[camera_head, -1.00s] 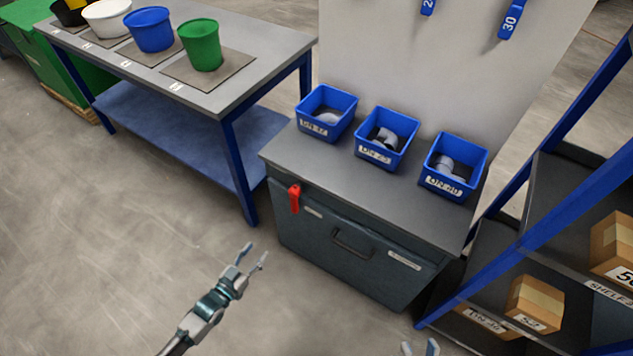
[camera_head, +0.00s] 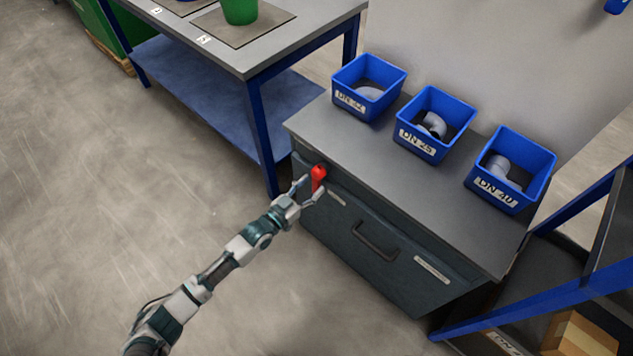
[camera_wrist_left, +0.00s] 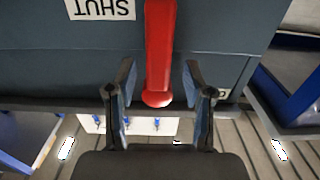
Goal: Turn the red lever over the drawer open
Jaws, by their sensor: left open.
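The red lever (camera_head: 318,177) is on the upper left of the dark drawer front (camera_head: 385,262), just under the cabinet top. In the left wrist view the lever (camera_wrist_left: 160,50) is a long red bar with a rounded end, lying between my fingers. My left gripper (camera_head: 308,190) is at the lever, and the wrist view shows the left gripper (camera_wrist_left: 158,92) open, one finger on each side with gaps to the lever. A label reading SHUT (camera_wrist_left: 101,8) shows beside the lever, upside down. The drawer is closed, with a dark handle (camera_head: 375,241). My right gripper is out of view.
Three blue bins (camera_head: 435,150) with grey pipe fittings stand on the cabinet top (camera_head: 400,175). A workbench (camera_head: 285,50) with a green bucket (camera_head: 240,10) is at upper left. A blue-framed shelf (camera_head: 560,318) stands close at right. The floor at left is clear.

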